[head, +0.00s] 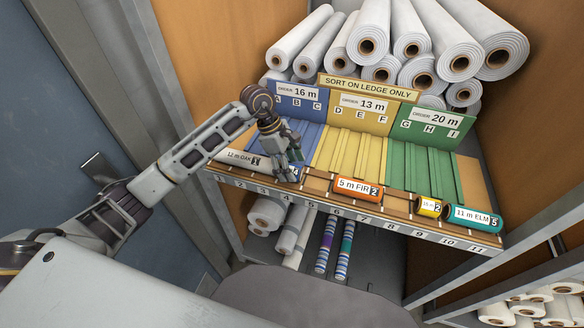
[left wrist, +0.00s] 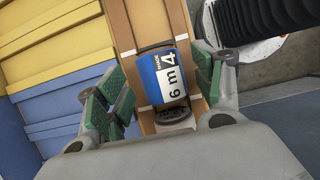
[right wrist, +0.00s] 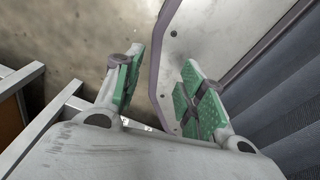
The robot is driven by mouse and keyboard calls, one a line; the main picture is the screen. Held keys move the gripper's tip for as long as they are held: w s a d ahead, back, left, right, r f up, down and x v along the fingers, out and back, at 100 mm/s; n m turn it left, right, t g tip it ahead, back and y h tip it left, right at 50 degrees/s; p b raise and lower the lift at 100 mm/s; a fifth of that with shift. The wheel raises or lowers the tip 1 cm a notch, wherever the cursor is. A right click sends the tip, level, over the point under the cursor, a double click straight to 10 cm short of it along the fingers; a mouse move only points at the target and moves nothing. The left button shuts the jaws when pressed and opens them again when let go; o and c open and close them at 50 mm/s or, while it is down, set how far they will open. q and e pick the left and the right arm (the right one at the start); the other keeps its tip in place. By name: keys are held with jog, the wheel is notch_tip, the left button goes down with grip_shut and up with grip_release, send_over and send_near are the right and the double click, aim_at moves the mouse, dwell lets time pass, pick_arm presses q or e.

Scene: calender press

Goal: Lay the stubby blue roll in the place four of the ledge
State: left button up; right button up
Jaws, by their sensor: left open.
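The stubby blue roll (left wrist: 165,76), with a white "6 m 4" label, lies on the wooden ledge (left wrist: 127,32) in the left wrist view. My left gripper (left wrist: 164,88) is open around it, with a finger on each side and visible gaps to the roll. In the head view my left gripper (head: 289,168) is low over the ledge (head: 318,184) near number 4 and hides most of the roll. My right gripper (right wrist: 160,90) is open and empty, away from the ledge.
A grey 12 m oak roll (head: 238,160) lies left of my left gripper. An orange 5 m fir roll (head: 352,188), a yellow roll (head: 427,206) and a teal 11 m elm roll (head: 470,218) lie to the right. Coloured sloped panels stand behind; white rolls are stacked above.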

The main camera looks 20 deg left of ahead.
aim_at(291, 166)
pick_arm(q)
jog(key=v, duration=0.3)
jog(key=shift+a+r, duration=0.2)
jog(key=shift+r, duration=0.1)
jog(key=b+v, duration=0.1)
jog(key=v, duration=0.6)
pick_arm(e)
jog(key=shift+w+d+f, duration=0.25)
jog(key=shift+d+f, duration=0.35)
jog(key=shift+d, duration=0.05)
pick_arm(q)
jog(key=shift+r, duration=0.1)
